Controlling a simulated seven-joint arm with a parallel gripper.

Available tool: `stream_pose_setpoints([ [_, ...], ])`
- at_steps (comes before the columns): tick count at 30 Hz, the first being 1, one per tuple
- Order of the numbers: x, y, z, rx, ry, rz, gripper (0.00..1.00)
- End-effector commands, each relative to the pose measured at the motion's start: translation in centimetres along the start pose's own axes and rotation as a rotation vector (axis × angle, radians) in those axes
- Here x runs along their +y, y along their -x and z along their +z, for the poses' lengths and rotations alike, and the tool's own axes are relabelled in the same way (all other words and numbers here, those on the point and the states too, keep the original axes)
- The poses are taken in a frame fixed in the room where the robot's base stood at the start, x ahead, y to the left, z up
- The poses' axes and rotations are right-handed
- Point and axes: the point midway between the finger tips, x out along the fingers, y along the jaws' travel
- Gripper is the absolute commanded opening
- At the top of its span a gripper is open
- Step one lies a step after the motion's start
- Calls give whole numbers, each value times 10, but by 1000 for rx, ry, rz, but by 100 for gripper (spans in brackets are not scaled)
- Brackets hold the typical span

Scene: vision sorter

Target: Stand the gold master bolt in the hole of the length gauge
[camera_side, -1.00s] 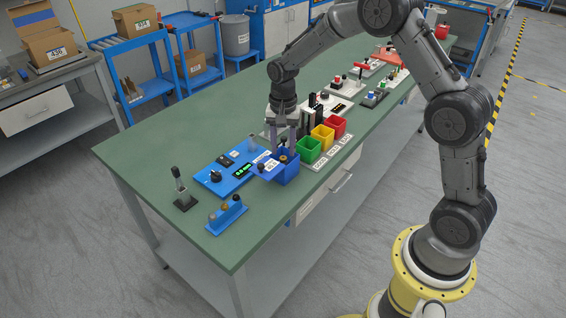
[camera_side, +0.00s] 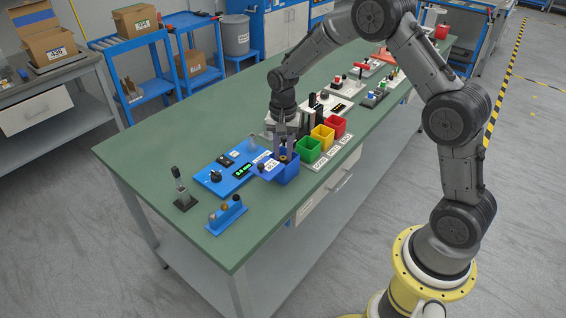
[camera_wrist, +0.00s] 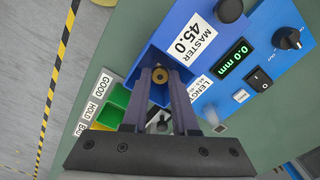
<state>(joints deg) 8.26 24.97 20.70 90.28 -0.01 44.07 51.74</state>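The gold master bolt (camera_wrist: 160,75) shows end-on between my fingertips in the wrist view, over the blue box by the MASTER 45.0 label. In the side view a small gold-brown piece (camera_side: 283,158) shows at that box, below the fingers. My gripper (camera_side: 288,147) points down there with a visible gap between its fingers (camera_wrist: 160,82); I see no clear contact with the bolt. The length gauge is the blue panel (camera_side: 214,185) with a green display (camera_wrist: 234,60) reading 0.0 mm. I cannot make out its hole; the fingers hide part of this area.
Green (camera_side: 308,150), yellow (camera_side: 322,137) and red (camera_side: 337,126) bins stand right behind the blue box (camera_side: 291,174). A blue rack (camera_side: 227,214) with several pieces and a black lever stand (camera_side: 184,200) are at the near left.

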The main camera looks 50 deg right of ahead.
Motion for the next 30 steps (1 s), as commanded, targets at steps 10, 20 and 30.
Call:
stream_pose_setpoints([
  [10, 0, 4, 0, 2, 0, -2, 0],
  [20, 0, 19, 0, 1, 0, -2, 0],
  [30, 0, 34, 0, 1, 0, -2, 0],
])
